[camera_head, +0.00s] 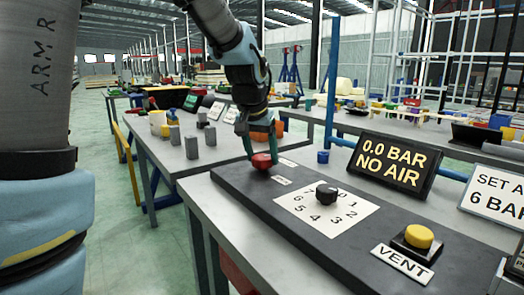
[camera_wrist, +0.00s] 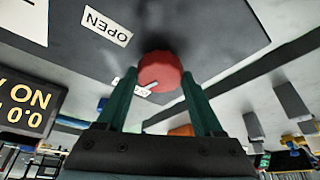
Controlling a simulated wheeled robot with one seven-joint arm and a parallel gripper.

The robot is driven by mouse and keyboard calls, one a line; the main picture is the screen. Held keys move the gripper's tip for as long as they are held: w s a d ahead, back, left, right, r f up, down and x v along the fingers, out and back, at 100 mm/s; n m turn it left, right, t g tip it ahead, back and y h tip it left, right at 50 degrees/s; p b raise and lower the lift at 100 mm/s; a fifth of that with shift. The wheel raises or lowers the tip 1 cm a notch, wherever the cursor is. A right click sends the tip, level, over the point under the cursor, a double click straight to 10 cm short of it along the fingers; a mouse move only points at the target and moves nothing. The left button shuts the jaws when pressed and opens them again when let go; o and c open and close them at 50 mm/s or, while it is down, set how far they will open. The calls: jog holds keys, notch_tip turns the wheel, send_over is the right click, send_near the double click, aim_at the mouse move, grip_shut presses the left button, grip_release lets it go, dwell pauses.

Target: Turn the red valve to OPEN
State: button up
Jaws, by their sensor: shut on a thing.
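The red valve (camera_head: 262,161) is a round knob at the far end of the dark panel (camera_head: 235,185). It also shows in the wrist view (camera_wrist: 160,70). My gripper (camera_head: 260,152) reaches down to the valve, with one green finger on either side of it, shut on the knob. In the wrist view, the OPEN label (camera_wrist: 106,26) lies on the panel to the upper left of the knob, upside down. A second white label lies just below the knob, partly hidden, its word unreadable. A small light mark shows at the knob's lower edge.
A black numbered dial (camera_head: 326,194) and a yellow VENT button (camera_head: 419,236) sit nearer on the panel. A display (camera_head: 393,165) reads "0.0 BAR NO AIR". A sign (camera_head: 494,196) stands to its right. Grey blocks (camera_head: 191,147) stand on the table behind.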

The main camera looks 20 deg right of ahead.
jog(key=m, duration=0.1)
jog(key=m+h, duration=0.1)
jog(key=m, duration=0.1)
jog(key=shift+w+a+m+g, duration=0.15)
jog(key=shift+m+g, duration=0.15)
jog(key=shift+g, duration=0.1)
jog(key=m+g, duration=0.1)
jog(key=m, duration=0.3)
jog(key=shift+w+m+g+h+b, duration=0.1)
jog(key=shift+m+g+h+b, duration=0.2)
jog(key=shift+g+b, duration=0.1)
jog(key=m+g, duration=0.1)
jog(key=m, duration=0.3)
jog(key=shift+w+g, duration=0.1)
jog(key=shift+g, duration=0.3)
jog(key=shift+m+g+p, duration=0.5)
jog(key=shift+m+p, duration=0.2)
jog(key=shift+m, duration=0.8)
jog(key=shift+y, duration=0.4)
jog(key=o, duration=1.4)
jog(key=shift+c, duration=0.2)
jog(key=v, duration=1)
jog(key=shift+r, duration=0.35)
